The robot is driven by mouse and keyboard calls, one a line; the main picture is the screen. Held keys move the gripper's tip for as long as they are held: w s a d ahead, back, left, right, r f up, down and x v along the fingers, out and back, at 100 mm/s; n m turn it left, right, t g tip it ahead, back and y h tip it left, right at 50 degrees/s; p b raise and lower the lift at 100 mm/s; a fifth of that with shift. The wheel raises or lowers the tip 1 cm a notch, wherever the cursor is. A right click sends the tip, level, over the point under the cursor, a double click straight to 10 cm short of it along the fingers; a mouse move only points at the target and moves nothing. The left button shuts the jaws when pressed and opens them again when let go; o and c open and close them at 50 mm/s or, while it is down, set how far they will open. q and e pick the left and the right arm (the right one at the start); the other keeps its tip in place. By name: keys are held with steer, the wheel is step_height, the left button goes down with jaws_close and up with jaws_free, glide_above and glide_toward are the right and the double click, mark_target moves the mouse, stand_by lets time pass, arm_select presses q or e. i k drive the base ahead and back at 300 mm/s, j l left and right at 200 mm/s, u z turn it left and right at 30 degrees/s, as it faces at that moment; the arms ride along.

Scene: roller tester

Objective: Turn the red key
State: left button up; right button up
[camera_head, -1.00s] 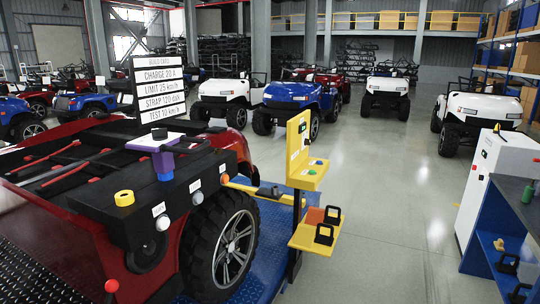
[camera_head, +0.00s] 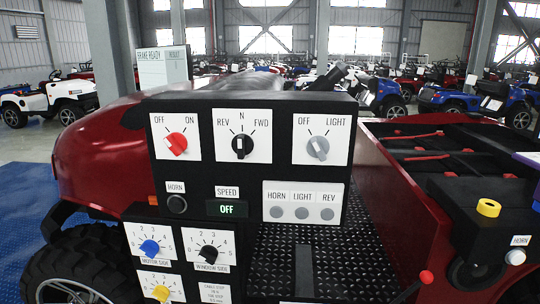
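The red key (camera_head: 176,143) is a red knob on the white OFF/ON plate at the upper left of the black control panel (camera_head: 290,172). Its handle looks tilted, but I cannot tell for sure which label it points to. The speed display (camera_head: 227,209) below reads OFF. Neither of my grippers is in view, and nothing covers the key.
Beside the key are a black REV/N/FWD knob (camera_head: 242,146) and a grey OFF/LIGHT knob (camera_head: 318,147). Lower dials are blue (camera_head: 150,247), black (camera_head: 208,252) and yellow (camera_head: 161,293). The red vehicle (camera_head: 95,160) surrounds the panel.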

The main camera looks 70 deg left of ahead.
mark_target(177, 143)
steer(key=u, duration=2.3)
